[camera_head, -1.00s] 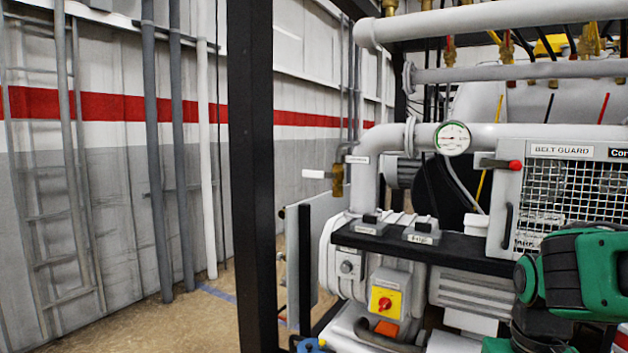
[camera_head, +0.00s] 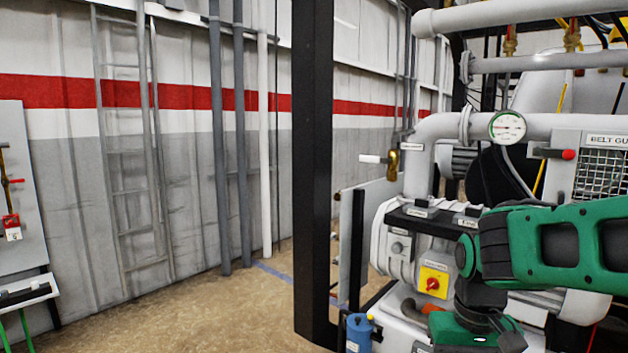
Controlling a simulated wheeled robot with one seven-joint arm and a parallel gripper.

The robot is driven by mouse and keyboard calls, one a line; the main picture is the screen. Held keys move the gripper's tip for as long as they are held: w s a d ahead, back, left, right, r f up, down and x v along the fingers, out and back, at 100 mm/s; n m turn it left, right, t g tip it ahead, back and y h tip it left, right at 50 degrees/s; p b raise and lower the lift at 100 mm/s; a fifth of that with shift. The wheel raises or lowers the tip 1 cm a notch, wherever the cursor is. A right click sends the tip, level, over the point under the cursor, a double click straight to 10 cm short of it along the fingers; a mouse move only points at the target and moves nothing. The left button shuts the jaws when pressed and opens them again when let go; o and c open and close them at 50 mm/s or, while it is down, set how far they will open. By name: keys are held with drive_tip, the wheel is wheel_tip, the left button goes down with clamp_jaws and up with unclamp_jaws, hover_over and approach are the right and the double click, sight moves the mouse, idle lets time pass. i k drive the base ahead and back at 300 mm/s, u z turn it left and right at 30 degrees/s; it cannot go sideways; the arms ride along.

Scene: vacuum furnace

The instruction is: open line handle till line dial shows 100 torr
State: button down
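A round white dial (camera_head: 507,127) with a green rim sits on the grey pipe at the right; its numbers and needle are too small to read. A brass valve (camera_head: 392,164) with a white lever handle (camera_head: 371,159) is at the left end of the pipework, left of the dial. The lever points left and looks roughly level. Its label is too small to read. My green and black arm crosses the lower right, in front of the machine and below the dial. My gripper cannot be made out in this view.
A black upright post (camera_head: 313,170) stands left of the valve. A yellow box with a red knob (camera_head: 432,282) and a blue canister (camera_head: 359,332) are lower down. A belt guard (camera_head: 600,165) is at the right. Open floor (camera_head: 215,315) lies left of the post.

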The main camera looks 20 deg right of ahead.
sight(374, 160)
drive_tip(key=u, duration=0.3)
drive_tip(key=k, duration=1.45)
drive_tip(key=z, duration=0.65)
drive_tip(key=i, duration=1)
